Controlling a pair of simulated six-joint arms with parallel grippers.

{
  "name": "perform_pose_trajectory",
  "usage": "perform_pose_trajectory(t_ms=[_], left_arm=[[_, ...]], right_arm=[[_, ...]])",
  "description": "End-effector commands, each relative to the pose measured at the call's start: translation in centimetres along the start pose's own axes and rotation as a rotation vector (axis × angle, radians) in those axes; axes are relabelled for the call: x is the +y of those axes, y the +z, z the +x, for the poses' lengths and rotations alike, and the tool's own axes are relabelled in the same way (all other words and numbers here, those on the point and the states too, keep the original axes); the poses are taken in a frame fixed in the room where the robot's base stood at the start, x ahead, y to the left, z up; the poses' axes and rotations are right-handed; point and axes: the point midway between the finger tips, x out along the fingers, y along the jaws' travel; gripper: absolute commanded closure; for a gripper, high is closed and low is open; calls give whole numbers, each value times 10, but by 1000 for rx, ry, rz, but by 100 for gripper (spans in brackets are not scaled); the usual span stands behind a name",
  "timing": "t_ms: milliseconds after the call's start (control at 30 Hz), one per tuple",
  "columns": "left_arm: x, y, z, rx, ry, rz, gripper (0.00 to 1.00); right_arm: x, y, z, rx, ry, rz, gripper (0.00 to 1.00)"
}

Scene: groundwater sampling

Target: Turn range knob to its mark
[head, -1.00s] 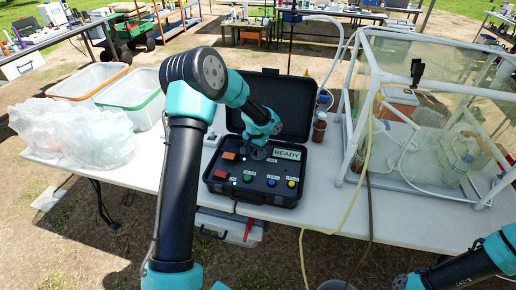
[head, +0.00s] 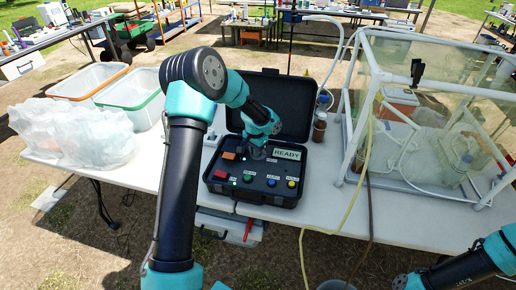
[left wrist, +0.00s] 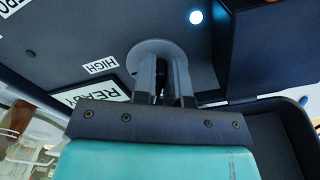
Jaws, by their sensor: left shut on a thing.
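The open black instrument case (head: 225,187) stands on the white table with its lid raised. The range knob (left wrist: 146,50) shows in the left wrist view as a round grey disc on the dark panel, partly hidden by the fingers. My left gripper (left wrist: 165,66) is shut on the knob, with a finger on either side of it. In the head view my left gripper (head: 256,153) reaches down to the panel beside the READY display (head: 287,154) and hides the knob. A HIGH label (left wrist: 100,66) sits near the disc. The knob's pointer cannot be made out.
Coloured buttons, such as the yellow one (head: 291,183), line the panel's front. A clear tented enclosure (head: 430,130) with a white frame stands at right. A plastic bag (head: 75,132) and bins (head: 135,98) are at left.

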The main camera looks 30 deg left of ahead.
Motion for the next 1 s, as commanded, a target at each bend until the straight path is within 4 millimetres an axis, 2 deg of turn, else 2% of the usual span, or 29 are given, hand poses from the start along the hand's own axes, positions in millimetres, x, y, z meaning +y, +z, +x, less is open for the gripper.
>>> perform_pose_trajectory(t_ms=[400, 800, 1000], left_arm=[[-7, -1, 0, 2, -1, 351, 100], [-7, -2, 0, 2, -1, 386, 100], [-9, -3, 0, 2, -1, 523, 100]], right_arm=[[0, 0, 0, 0, 0, 0, 100], [0, 0, 0, 0, 0, 0, 100], [0, 0, 0, 0, 0, 0, 100]])
